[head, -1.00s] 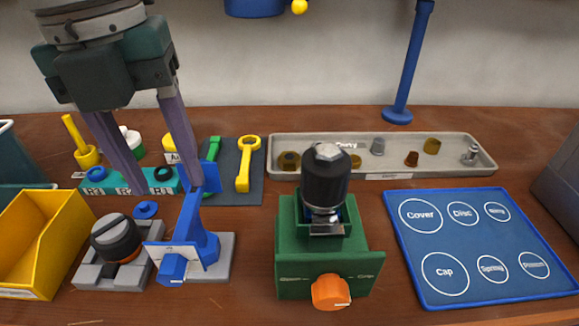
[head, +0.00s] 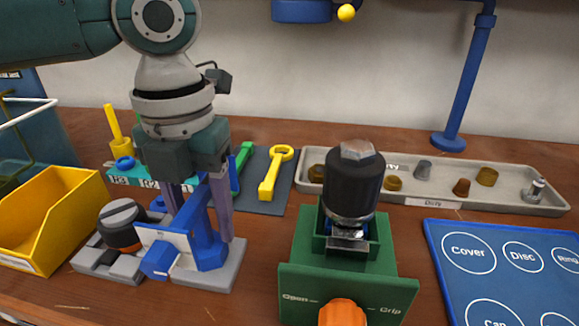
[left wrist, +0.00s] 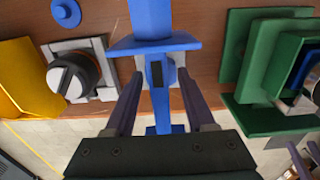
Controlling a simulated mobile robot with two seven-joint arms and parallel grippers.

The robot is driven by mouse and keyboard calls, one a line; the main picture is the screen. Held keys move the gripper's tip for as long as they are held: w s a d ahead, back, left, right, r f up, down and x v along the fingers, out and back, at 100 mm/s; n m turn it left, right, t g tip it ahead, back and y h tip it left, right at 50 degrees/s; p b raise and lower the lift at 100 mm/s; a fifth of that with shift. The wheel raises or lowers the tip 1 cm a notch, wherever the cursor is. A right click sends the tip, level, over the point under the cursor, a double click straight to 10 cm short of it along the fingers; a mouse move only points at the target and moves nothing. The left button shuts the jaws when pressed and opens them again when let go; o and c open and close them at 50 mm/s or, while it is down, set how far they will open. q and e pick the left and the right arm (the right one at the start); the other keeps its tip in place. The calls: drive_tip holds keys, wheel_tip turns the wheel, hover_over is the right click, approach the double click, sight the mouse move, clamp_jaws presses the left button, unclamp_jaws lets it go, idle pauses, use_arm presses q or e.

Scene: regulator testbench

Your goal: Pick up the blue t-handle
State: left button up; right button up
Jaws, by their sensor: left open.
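The blue t-handle (head: 203,235) appears to be the blue upright piece on a grey base (head: 222,272), with a blue knob facing front. In the left wrist view its blue crossbar (left wrist: 155,47) lies across the top and a part with a dark slot sits between my fingers. My left gripper (head: 197,212) is open and points down, one finger on each side of the blue upright. It also shows in the left wrist view (left wrist: 160,85). I cannot tell whether the fingers touch it. Purple finger-like bars (left wrist: 304,160), probably my right gripper, show at that view's lower right corner.
An orange-and-black knob in a grey block (head: 120,225) and a yellow bin (head: 50,225) stand left. A green fixture (head: 345,275) with a black-topped regulator (head: 352,185) stands right. Behind are a yellow wrench (head: 273,175) and a grey parts tray (head: 450,203). A blue mat (head: 455,290) lies right.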

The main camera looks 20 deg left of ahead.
use_arm(q)
drive_tip(key=shift+f, duration=0.3)
clamp_jaws()
drive_tip(key=shift+r, duration=0.1)
idle(1.1)
